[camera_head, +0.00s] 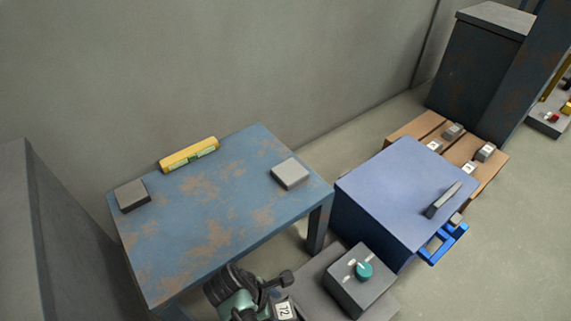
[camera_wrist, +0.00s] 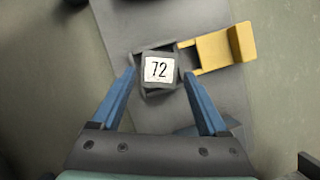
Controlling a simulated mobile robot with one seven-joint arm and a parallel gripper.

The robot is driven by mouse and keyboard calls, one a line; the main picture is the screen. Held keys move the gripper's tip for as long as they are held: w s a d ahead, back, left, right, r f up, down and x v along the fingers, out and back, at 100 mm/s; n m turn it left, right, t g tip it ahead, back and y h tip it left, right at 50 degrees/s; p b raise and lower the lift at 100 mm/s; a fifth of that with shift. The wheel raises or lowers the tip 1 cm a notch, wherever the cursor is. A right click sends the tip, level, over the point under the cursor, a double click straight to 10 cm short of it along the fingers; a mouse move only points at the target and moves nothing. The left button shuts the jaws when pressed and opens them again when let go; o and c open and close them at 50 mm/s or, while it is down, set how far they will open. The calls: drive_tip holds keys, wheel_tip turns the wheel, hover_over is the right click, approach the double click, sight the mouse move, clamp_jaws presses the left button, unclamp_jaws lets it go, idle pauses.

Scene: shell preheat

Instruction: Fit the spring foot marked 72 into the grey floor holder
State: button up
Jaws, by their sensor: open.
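The spring foot marked 72 (camera_wrist: 159,69) is a grey block with a white label on top, seen from above in the wrist view. Its label also shows at the bottom edge of the head view (camera_head: 285,311). Darker grey walls of what looks like the floor holder (camera_wrist: 186,58) show around the block; how deep the block sits in it cannot be told. My gripper (camera_wrist: 159,75) is open, its blue fingers on either side of the block, with narrow gaps visible. In the head view my arm hides part of this area.
A yellow bracket (camera_wrist: 222,50) stands right of the block on the grey floor plate (camera_wrist: 125,18). A rusty blue table (camera_head: 165,255), a control box with a teal knob (camera_head: 352,292) and a blue cabinet (camera_head: 395,190) are nearby. Wooden boards (camera_head: 410,130) hold several numbered blocks.

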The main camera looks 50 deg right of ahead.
drive_tip(key=p+v, duration=0.2)
drive_tip(key=v, duration=0.3)
idle(0.5)
